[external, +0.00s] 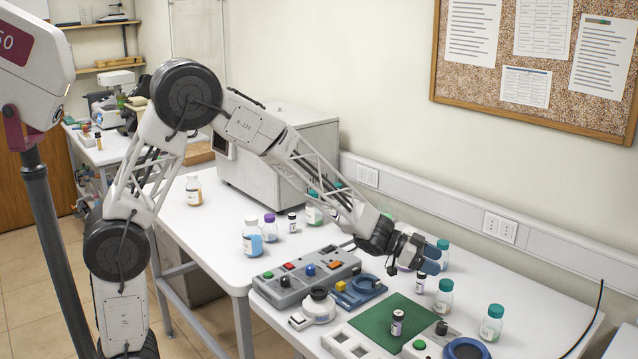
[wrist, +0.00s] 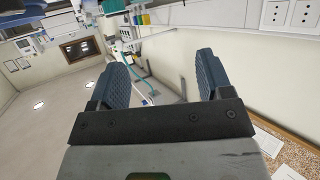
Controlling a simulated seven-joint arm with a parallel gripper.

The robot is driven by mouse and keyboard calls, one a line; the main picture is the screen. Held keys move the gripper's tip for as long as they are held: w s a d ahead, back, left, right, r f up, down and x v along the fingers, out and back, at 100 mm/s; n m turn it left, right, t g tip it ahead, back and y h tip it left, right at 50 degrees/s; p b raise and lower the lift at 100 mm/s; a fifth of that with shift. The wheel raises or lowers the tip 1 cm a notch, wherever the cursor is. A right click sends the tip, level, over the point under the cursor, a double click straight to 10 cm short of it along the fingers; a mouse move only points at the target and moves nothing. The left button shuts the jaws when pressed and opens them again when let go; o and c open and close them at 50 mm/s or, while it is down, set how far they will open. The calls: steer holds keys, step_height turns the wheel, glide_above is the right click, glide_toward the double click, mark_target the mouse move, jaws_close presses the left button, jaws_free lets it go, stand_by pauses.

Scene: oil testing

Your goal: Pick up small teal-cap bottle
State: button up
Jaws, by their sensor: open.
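Several clear bottles with teal caps stand on the white table in the external view. One bottle (external: 444,299) is just in front of my gripper, another (external: 491,325) is farther right, and one (external: 443,257) is partly hidden behind my gripper. Another teal-cap bottle (external: 313,213) stands by the grey box, partly behind my arm. I cannot tell which one is the small one. My gripper (external: 432,260) is above the table among these bottles. In the wrist view my gripper (wrist: 163,80) has its blue fingers wide apart with nothing between them.
A grey button panel (external: 305,278) and a blue device (external: 358,292) lie to the left. A purple-cap bottle (external: 270,229) is farther left.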

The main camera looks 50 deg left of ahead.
mark_target(447, 283)
steer(key=shift+f, duration=2.4)
steer(key=shift+f+x, duration=0.25)
steer(key=shift+x, duration=1.1)
steer(key=shift+f+x, duration=0.25)
steer(key=shift+x, duration=1.1)
steer(key=shift+s+a, duration=0.1)
steer(key=shift+a, duration=0.05)
steer(key=c, duration=1.1)
steer(key=shift+c, duration=0.2)
